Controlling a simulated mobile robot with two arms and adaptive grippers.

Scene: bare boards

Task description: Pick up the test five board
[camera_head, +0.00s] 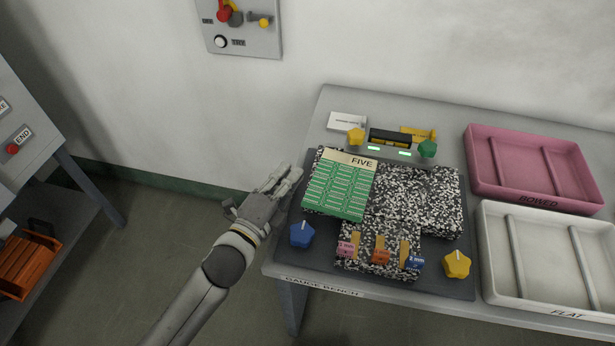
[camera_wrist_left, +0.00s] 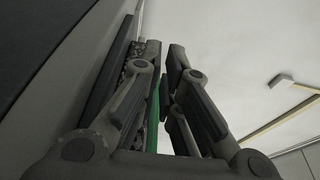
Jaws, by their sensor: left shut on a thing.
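The test five board (camera_head: 338,190) is a green board with rows of pale strips and a cream top band reading FIVE. It lies over the left part of a black-and-white speckled block (camera_head: 405,215) on the bench. My left gripper (camera_head: 290,176) is at the board's left side, fingers pointing to the back right. In the left wrist view the board shows as a thin green strip (camera_wrist_left: 153,115) between the fingers of my left gripper (camera_wrist_left: 164,52), which is shut on it. The exact contact is hard to see. My right gripper is in neither view.
The gauge bench (camera_head: 325,285) carries blue (camera_head: 302,235) and yellow (camera_head: 457,264) knobs, small labelled blocks (camera_head: 380,250) and a gauge unit (camera_head: 390,143) behind. A pink BOWED tray (camera_head: 535,197) and a white FLAT tray (camera_head: 495,290) stand at the right.

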